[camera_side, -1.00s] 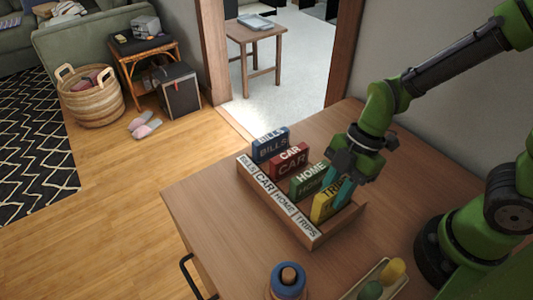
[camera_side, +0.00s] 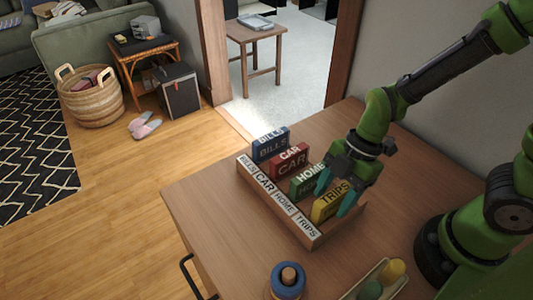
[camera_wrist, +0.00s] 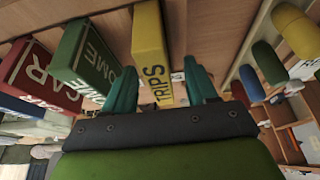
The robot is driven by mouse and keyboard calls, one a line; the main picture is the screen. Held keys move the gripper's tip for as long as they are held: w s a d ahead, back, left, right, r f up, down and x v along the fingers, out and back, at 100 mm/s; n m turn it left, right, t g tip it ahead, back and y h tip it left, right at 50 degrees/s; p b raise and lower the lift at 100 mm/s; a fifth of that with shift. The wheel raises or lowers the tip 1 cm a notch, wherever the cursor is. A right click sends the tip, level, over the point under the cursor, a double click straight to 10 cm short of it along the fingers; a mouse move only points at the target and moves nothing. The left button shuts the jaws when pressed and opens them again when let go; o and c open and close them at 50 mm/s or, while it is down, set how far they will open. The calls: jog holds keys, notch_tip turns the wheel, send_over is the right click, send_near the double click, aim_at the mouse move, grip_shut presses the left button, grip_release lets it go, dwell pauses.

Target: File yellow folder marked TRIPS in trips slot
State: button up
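The yellow TRIPS folder (camera_side: 328,206) stands upright in the front-right slot of the wooden filing tray, behind the TRIPS label (camera_side: 306,228). In the wrist view the yellow folder (camera_wrist: 150,50) lies between the two teal fingers. My gripper (camera_side: 334,198) is open around the folder, one finger on each side. In the wrist view my gripper (camera_wrist: 158,75) shows a clear gap between the folder and the right finger; the left finger is close to the folder. The folder's lower edge is hidden by the tray front.
The tray (camera_side: 265,203) also holds the green HOME (camera_side: 304,184), red CAR (camera_side: 288,162) and blue BILLS (camera_side: 270,147) folders behind their labels. A blue ringed object (camera_side: 288,282) and a small tray (camera_side: 352,293) with rounded pieces stand near the front edge. Table right of the filing tray is clear.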

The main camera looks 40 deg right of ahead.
jog(key=d+r+m+t+h, duration=0.1)
jog(key=d+r+m+t, duration=0.2)
jog(key=r+m, duration=0.6)
jog(key=d+r+m+t+h, duration=0.1)
jog(key=d+r+m+t, duration=0.3)
jog(key=d+r+m, duration=0.4)
jog(key=shift+r+m+h, duration=0.3)
jog(key=shift+r+m, duration=0.1)
jog(key=shift+m, duration=2.1)
